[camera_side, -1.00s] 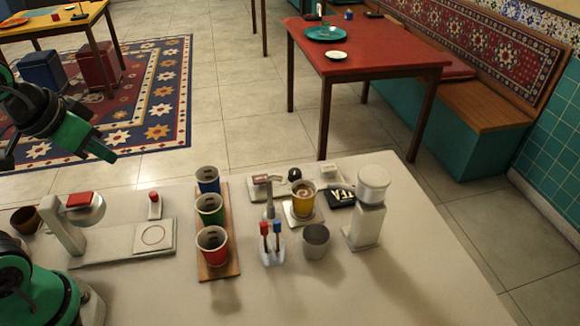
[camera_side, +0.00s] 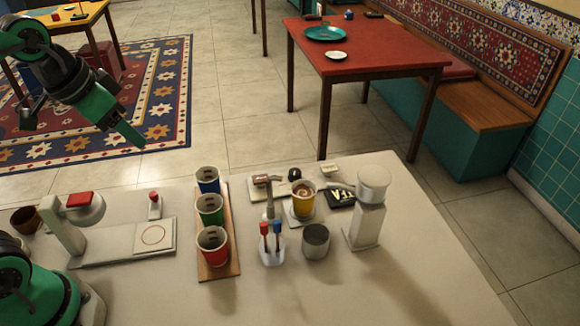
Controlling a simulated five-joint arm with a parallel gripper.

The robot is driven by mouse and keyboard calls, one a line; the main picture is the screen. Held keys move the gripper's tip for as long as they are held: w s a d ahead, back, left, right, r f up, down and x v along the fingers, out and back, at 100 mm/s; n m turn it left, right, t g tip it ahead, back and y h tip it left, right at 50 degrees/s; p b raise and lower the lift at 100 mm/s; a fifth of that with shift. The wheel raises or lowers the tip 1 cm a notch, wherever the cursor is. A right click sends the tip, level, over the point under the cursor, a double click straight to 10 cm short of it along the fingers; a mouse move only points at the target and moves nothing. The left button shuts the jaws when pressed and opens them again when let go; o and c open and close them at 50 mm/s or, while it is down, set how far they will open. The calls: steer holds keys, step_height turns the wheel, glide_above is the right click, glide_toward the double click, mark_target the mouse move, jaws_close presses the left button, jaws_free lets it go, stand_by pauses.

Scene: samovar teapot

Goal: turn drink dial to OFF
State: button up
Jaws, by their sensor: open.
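My gripper (camera_side: 86,122) is in the air at the upper left, its green finger pointing down and right. It is open and holds nothing. It is apart from the white counter (camera_side: 370,285) and everything on it. A white dispenser with a red top (camera_side: 78,206) stands at the left of the counter. Beside it is a small white stand with a red knob (camera_side: 154,202). A small black knob-like thing (camera_side: 294,174) sits near the back middle. I cannot tell which of these, if any, is the drink dial, and no dial setting is readable.
Blue (camera_side: 208,180), green (camera_side: 210,209) and red (camera_side: 212,246) cups stand on a wooden board. The front right counter is clear.

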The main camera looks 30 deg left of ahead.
steer(key=w+d+r+m+g, duration=0.1)
steer(key=w+d+m, duration=0.15)
steer(key=w, duration=0.65)
steer(key=m+g, duration=0.4)
steer(key=m, duration=0.7)
glide_above(295, 171)
step_height(295, 171, down, 18)
steer(key=shift+s+a+f, duration=0.1)
steer(key=shift+s, duration=0.05)
steer(key=shift+f, duration=0.25)
steer(key=shift+f, duration=3.9)
steer(key=c, duration=1)
